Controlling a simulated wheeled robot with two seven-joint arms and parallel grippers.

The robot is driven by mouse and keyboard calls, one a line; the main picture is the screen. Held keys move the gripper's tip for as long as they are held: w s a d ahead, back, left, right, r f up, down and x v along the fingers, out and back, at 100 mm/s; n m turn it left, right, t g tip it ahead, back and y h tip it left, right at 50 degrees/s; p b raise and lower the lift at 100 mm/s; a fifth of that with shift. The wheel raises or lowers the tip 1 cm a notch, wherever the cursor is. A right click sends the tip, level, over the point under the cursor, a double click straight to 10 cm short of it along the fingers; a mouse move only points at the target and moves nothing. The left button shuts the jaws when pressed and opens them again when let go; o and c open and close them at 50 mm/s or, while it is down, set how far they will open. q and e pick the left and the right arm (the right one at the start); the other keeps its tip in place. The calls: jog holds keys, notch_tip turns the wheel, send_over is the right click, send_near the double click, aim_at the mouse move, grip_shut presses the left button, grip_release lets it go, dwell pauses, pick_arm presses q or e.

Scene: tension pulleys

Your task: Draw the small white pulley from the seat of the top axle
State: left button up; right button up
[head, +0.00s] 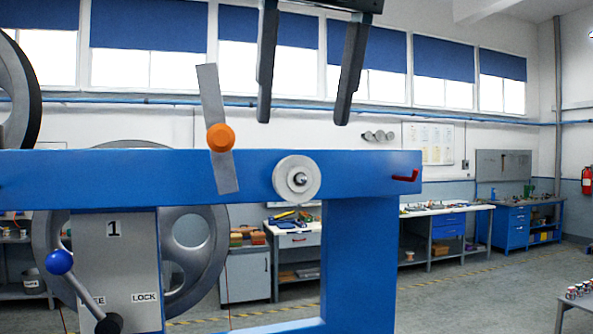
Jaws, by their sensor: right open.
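The small white pulley (297,178) sits on the axle at the right part of the blue frame's top beam (365,163). The dark axle end (299,180) shows in the middle of its face. My right gripper (304,118) hangs from the top of the head view, above the pulley and apart from it. Its two dark fingers point down, spread wide, with nothing between them. My left gripper is not in view.
A grey bar with an orange knob (220,137) stands left of the pulley. A red hook (406,176) is at the beam's right end. A large grey wheel (195,245) and a blue-knobbed lever (59,262) are lower left.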

aim_at(297, 172)
jog(key=p+x, duration=0.2)
jog(key=x, duration=0.7)
jog(key=shift+w+f, duration=0.1)
jog(key=shift+f, duration=0.2)
jog(key=shift+c, duration=0.3)
jog(key=c, duration=1.1)
